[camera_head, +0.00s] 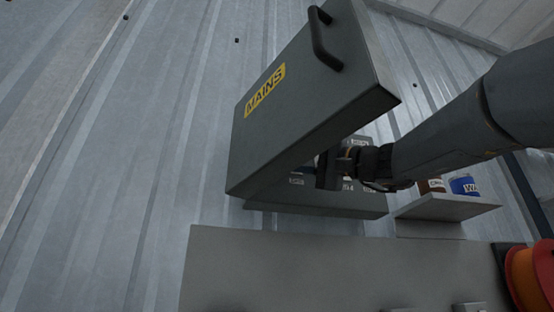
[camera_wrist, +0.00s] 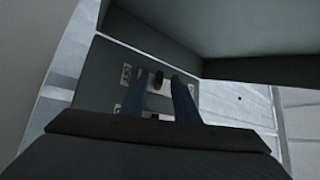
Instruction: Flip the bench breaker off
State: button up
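A dark grey breaker box (camera_head: 350,203) is on the corrugated metal wall, its door (camera_head: 310,100) marked MAINS standing open. In the head view my gripper (camera_head: 318,170) reaches under the door to the box's front panel, and the door and my wrist hide part of that panel. In the wrist view my gripper (camera_wrist: 160,76) has its two fingers apart, pointing at the panel (camera_wrist: 105,60). A black switch lever (camera_wrist: 155,80) shows between the fingers; contact cannot be told. Another dark lever is partly hidden lower down. Panel labels are too small to read.
The open door (camera_wrist: 230,32) overhangs close to my gripper. A small shelf (camera_head: 445,207) with a brown can and a blue can (camera_head: 464,186) is right of the box. A grey surface (camera_head: 300,270) lies below, with an orange reel (camera_head: 530,277) at right.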

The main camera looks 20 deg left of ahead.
jog(key=v, duration=0.6)
jog(key=shift+d, duration=0.2)
